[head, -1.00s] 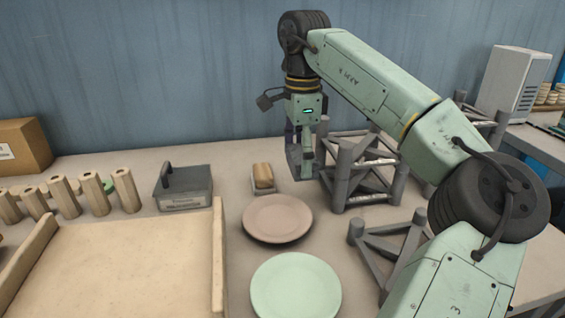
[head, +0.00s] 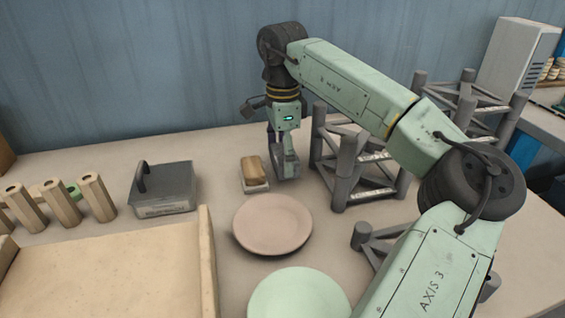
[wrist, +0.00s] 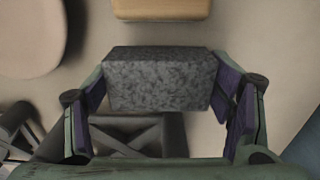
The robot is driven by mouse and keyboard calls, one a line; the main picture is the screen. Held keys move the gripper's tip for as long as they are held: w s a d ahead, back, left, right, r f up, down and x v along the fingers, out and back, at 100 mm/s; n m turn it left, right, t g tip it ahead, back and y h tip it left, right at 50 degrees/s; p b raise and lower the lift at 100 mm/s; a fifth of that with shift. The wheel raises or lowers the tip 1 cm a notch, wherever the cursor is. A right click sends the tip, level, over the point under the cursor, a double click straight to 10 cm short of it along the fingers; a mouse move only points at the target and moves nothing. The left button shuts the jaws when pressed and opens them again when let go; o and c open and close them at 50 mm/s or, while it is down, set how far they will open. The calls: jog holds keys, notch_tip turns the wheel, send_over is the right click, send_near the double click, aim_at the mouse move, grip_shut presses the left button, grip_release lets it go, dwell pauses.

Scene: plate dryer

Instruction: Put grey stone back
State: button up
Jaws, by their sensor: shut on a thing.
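The grey stone (wrist: 160,78) is a speckled dark grey block, held between the two fingers of my gripper (wrist: 160,92) in the wrist view. Both fingers touch or nearly touch its ends, and it lies crosswise. The stone is hard to make out there against the grey fingers. A dark grey piece with a crossed pattern (wrist: 140,135) shows below the stone in the wrist view, partly hidden by my gripper.
A pink plate (head: 272,224) and a green plate (head: 298,297) lie in front of my gripper. Grey tubular frames (head: 350,160) stand close on the right. A dark box with a handle (head: 165,190), wooden posts (head: 60,203) and a wooden tray (head: 208,260) are left.

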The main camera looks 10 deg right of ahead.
aim_at(283, 152)
jog(key=shift+f, duration=1.5)
jog(key=o, duration=1.3)
jog(key=shift+r, duration=0.1)
notch_tip(283, 152, up, 12)
jog(key=shift+r, duration=0.1)
